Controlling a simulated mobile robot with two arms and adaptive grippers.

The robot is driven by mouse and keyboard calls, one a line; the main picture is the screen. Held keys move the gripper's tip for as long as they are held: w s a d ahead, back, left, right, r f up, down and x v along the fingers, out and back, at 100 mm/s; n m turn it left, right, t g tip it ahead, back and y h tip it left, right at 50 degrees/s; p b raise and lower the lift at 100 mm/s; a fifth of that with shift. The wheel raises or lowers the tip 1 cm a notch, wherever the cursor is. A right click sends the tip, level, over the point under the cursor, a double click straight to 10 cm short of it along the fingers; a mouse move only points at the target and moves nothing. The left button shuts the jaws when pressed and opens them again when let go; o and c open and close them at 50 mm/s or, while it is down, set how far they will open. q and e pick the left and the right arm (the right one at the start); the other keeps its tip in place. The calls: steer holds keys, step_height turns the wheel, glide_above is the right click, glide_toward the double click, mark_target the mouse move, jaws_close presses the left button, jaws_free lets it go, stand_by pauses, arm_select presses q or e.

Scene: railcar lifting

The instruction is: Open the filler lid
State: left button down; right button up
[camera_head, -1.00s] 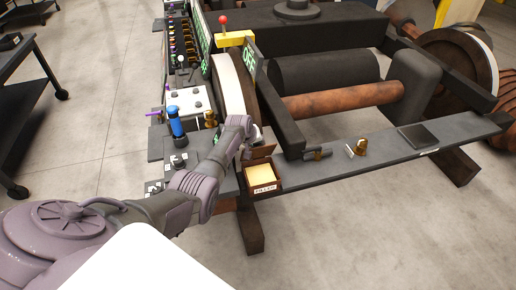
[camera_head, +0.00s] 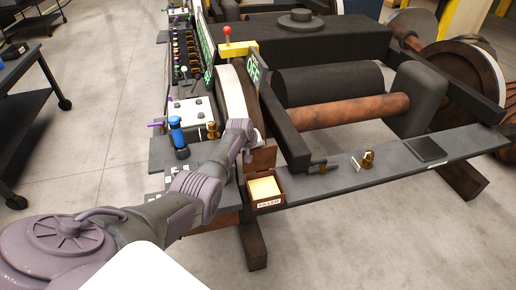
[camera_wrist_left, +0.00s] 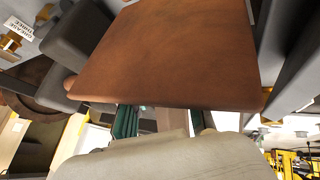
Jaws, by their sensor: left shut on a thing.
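The filler box (camera_head: 268,203) is a small brown box with a white "FILLER" label on its front, at the near end of the dark beam. Its pale yellow inside shows. Its brown lid (camera_head: 263,158) stands up at the back edge of the box, open. My left gripper (camera_head: 250,148) is at the lid's upper left side. In the left wrist view the lid (camera_wrist_left: 172,52) is a large brown panel filling the upper middle. The gripper's fingers (camera_wrist_left: 165,120) are at its lower edge, shut on it and partly hidden by it. My right gripper is not in view.
A dark shelf (camera_head: 385,168) runs right from the box, with a brass fitting (camera_head: 364,160) and a dark flat plate (camera_head: 427,149) on it. A wheel (camera_head: 233,95) stands behind the lid. A blue-capped bottle (camera_head: 178,134) stands left of my arm. The floor in front is clear.

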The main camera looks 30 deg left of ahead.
arm_select(q)
steer(key=shift+a, duration=0.15)
steer(key=c, duration=0.9)
jaws_free()
steer(key=shift+a+f, duration=0.1)
steer(key=shift+f, duration=0.1)
steer(key=shift+o, duration=0.2)
steer(key=shift+r, duration=0.2)
steer(key=v, duration=1.1)
steer(key=shift+s+r, duration=0.25)
steer(key=shift+s, duration=0.1)
